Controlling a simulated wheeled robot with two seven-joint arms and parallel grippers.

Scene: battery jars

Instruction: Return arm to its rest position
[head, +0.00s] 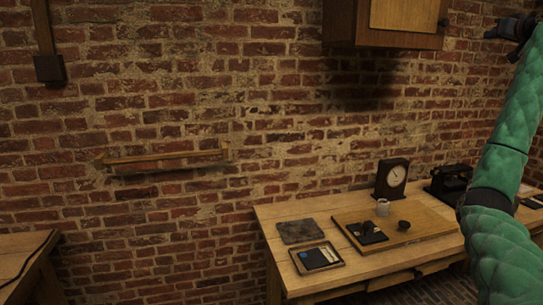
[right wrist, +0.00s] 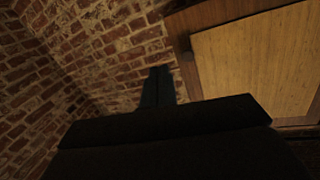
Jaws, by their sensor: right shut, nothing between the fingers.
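My right arm, in a green sleeve, rises along the right edge of the head view. Its gripper (head: 511,27) is at the top right, to the right of a wall cabinet (head: 404,15) and apart from it. In the right wrist view the dark gripper fingers (right wrist: 158,86) are together with nothing between them. The cabinet's pale door panel (right wrist: 255,62) fills the upper right of that view. My left arm and gripper do not show in either view.
A wooden wall rail (head: 165,157) hangs at left. The air before the wall's middle is clear.

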